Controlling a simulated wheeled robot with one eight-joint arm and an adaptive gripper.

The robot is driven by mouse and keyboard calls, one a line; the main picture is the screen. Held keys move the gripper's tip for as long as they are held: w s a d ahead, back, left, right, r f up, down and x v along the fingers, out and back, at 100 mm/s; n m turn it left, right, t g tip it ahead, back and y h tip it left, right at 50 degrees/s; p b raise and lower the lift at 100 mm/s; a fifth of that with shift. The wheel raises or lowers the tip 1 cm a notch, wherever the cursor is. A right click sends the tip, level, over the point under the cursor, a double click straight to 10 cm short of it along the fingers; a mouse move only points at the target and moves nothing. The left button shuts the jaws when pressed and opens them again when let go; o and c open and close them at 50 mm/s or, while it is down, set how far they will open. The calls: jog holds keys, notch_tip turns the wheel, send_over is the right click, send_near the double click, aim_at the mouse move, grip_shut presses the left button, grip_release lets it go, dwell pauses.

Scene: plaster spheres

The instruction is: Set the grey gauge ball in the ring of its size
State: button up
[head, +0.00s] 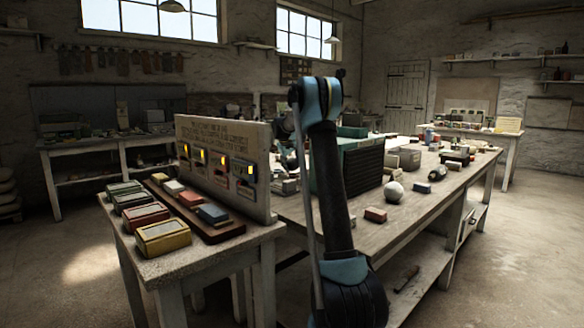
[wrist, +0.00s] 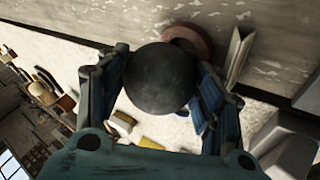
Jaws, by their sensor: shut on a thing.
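In the wrist view a dark grey ball (wrist: 160,78) sits between the two fingers of my gripper (wrist: 162,82), which is shut on it. Behind the ball's upper right edge a round reddish-brown thing (wrist: 190,36) shows in part. It may be a ring; the ball hides much of it, and I cannot tell whether they touch. In the head view my arm stands in front of the workbench, and I cannot make out the grey ball or any ring there.
A pale sphere (head: 393,191) and a red block (head: 375,215) lie on the long workbench (head: 420,208). A dark green cabinet (head: 362,165) stands behind my arm. At left a small table (head: 160,268) bears colored boxes and an upright panel (head: 228,150). Open floor lies at right.

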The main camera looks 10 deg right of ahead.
jog(key=shift+f, duration=0.8)
dwell(0.4)
jog(key=o, duration=1.8)
jog(key=shift+r, duration=2)
